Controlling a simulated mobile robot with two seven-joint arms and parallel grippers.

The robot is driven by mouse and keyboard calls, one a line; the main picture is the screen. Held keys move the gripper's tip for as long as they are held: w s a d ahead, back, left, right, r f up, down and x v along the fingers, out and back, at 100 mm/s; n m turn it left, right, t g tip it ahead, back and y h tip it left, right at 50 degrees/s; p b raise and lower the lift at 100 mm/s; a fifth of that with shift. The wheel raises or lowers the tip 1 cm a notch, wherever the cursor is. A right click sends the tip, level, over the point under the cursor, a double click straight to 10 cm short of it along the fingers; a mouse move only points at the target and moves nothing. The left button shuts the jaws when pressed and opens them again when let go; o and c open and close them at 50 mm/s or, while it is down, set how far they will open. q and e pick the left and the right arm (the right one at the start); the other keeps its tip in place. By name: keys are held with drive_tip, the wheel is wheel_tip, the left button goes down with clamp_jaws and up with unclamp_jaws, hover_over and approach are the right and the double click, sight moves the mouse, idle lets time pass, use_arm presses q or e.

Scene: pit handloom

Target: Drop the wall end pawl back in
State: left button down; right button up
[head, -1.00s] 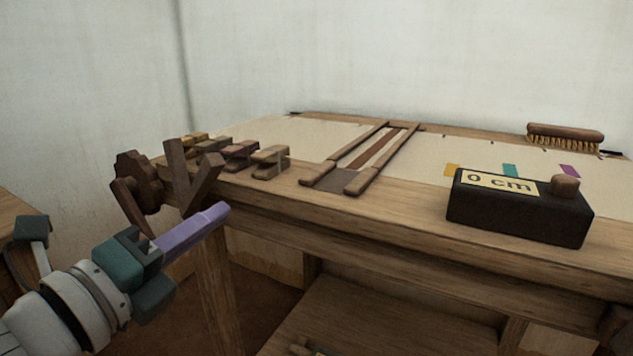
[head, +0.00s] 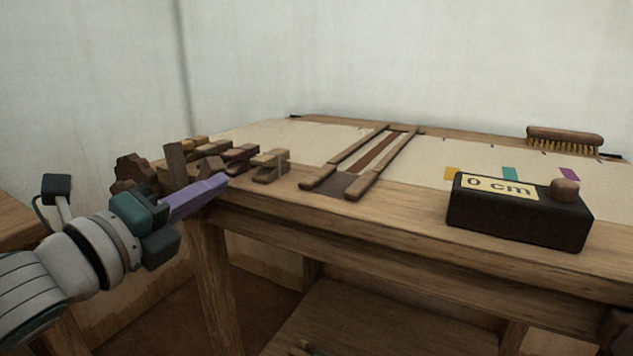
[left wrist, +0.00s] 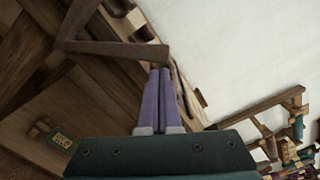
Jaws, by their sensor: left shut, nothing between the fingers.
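My left gripper (head: 225,180) is shut and empty, its purple fingers at the loom's left front corner. It also shows in the left wrist view (left wrist: 160,72), with the fingertips close to the end of a bent wooden lever (left wrist: 112,48); I cannot tell whether they touch. The lever looks like the pawl. In the head view an upright wooden piece (head: 175,162) stands behind the fingers, and a dark toothed wheel (head: 130,170) is left of it. The fingers hide much of the mechanism there, so the pawl's seat is unclear. My right gripper is not in view.
Several wooden blocks (head: 240,153) sit along the loom's left side. A wooden frame (head: 375,160) lies on the cloth. A black box reading "0 cm" (head: 515,218) stands at the front right, and a brush (head: 565,138) lies behind it. Space in front of the loom is clear.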

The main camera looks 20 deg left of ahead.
sight(211, 162)
use_arm(q)
drive_tip(key=shift+a+r+n+p, duration=0.2)
drive_tip(key=shift+r+n+p, duration=0.1)
drive_tip(key=shift+a+r, duration=0.1)
drive_tip(key=shift+r, duration=0.05)
drive_tip(key=shift+a+r+n+p, duration=0.7)
drive_tip(key=shift+n+p, duration=0.2)
drive_tip(key=shift+p, duration=0.3)
drive_tip(key=a+r+n+p, duration=0.2)
drive_tip(key=a+n+p, duration=0.1)
drive_tip(key=a+n, duration=0.3)
drive_tip(key=shift+w+a+r+n, duration=0.3)
drive_tip(key=shift+w+a+n, duration=0.1)
drive_tip(key=shift+a, duration=0.8)
